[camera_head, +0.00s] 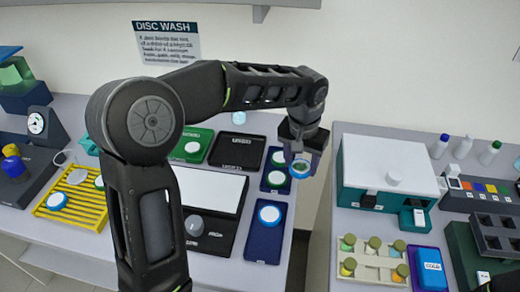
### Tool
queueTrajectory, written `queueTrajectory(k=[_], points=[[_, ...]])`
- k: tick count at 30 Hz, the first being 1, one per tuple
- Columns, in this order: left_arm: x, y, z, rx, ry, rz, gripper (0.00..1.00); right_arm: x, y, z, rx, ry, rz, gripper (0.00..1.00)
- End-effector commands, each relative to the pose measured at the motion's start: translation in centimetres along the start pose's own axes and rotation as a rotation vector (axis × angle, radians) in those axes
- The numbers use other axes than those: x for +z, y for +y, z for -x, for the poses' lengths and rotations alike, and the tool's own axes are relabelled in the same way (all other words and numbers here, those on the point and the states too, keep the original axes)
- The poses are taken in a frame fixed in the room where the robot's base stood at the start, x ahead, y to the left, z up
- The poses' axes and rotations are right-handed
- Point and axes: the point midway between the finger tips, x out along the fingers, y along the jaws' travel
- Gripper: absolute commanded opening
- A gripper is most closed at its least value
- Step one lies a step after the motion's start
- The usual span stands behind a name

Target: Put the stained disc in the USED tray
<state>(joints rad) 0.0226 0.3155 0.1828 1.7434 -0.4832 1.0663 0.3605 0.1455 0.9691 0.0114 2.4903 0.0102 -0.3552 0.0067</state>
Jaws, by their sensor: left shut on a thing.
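My left gripper (301,150) points down at the right edge of the left bench. It is shut on a small blue-rimmed disc (300,170) with a greenish-brown stained face, held above the bench beside the small navy trays. A black tray (236,160) lies behind the white board, left of the gripper. Its small white label is blurred but looks like USED. I see no disc in it. My right gripper is not in view.
A green tray (205,135) holds a white disc. A yellow rack (80,205) stands left. A gap separates the benches; the right one bears a white-topped box (390,160) and a vial rack (365,245).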

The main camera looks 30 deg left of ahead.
Motion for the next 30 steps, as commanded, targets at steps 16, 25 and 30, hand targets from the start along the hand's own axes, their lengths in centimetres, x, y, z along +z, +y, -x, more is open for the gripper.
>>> queueTrajectory(k=[16,25,30], points=[[-0.7,-2.2,-0.3,-0.003,-0.002,0.022,0.14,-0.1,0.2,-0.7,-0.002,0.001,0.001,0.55],[-2.7,-14.3,-0.1,-0.01,-0.004,0.108,0.14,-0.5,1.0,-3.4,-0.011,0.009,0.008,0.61],[-2.3,-20.4,0.8,-0.016,0.0,0.136,0.14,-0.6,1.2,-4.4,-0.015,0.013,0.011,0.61]])
